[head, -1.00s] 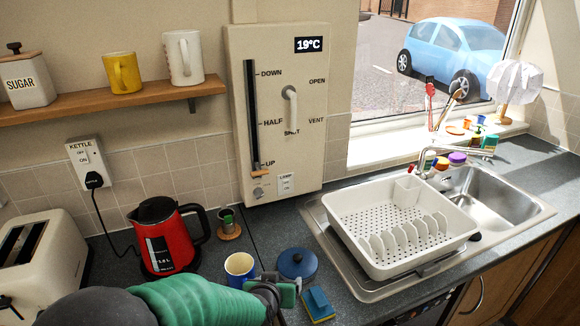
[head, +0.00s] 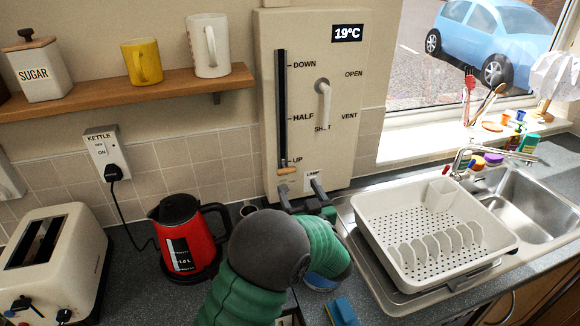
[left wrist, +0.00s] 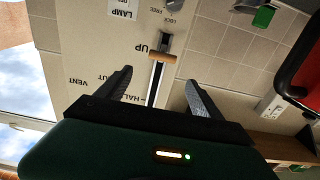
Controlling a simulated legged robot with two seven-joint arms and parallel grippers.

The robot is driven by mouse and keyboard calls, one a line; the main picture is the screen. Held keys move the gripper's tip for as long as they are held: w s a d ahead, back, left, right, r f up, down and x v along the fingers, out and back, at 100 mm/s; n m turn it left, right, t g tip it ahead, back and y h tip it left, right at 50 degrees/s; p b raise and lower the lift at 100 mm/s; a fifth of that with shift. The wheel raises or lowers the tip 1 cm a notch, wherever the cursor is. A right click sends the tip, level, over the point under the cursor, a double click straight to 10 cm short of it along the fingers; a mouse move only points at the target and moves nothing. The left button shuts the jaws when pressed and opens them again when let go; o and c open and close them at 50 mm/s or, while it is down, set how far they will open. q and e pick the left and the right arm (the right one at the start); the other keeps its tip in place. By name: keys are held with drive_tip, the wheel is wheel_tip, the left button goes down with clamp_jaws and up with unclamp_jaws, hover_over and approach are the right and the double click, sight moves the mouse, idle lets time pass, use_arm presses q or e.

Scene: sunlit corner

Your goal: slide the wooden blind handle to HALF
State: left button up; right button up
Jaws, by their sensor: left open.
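The wooden blind handle (head: 287,170) sits at the bottom of the vertical slot (head: 282,105) on the cream wall panel (head: 345,105), by the UP mark. HALF is printed about midway up the slot and DOWN near its top. My left gripper (head: 300,192) is in front of the panel's lower edge, just below the handle. In the left wrist view, which is upside down, the handle (left wrist: 162,57) lies ahead between the two spread fingers of my left gripper (left wrist: 160,85). The fingers look empty and apart from the handle. My right gripper is not in view.
A white LAMP switch (head: 314,181) is just right of the handle. A curved lever (head: 323,98) stands out from the panel's middle. A red kettle (head: 180,235) and toaster (head: 50,265) stand left; a dish rack (head: 430,235) stands right.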

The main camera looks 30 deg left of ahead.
sight(287, 169)
use_arm(q)
drive_tip(key=x, duration=0.7)
drive_tip(key=f+p+x, duration=0.1)
drive_tip(key=x, duration=0.3)
drive_tip(key=shift+a, duration=0.25)
drive_tip(key=shift+w+a, duration=0.1)
drive_tip(key=shift+a, duration=0.25)
drive_tip(key=shift+d+r, duration=0.1)
drive_tip(key=shift+d, duration=0.4)
drive_tip(key=shift+w+d, duration=0.1)
drive_tip(key=shift+d, duration=0.05)
drive_tip(key=shift+c, duration=2)
drive_tip(key=shift+a+r, duration=0.1)
drive_tip(key=shift+a, duration=0.2)
drive_tip(key=c, duration=1)
drive_tip(key=shift+d, duration=0.1)
clamp_jaws()
drive_tip(key=shift+r, duration=0.1)
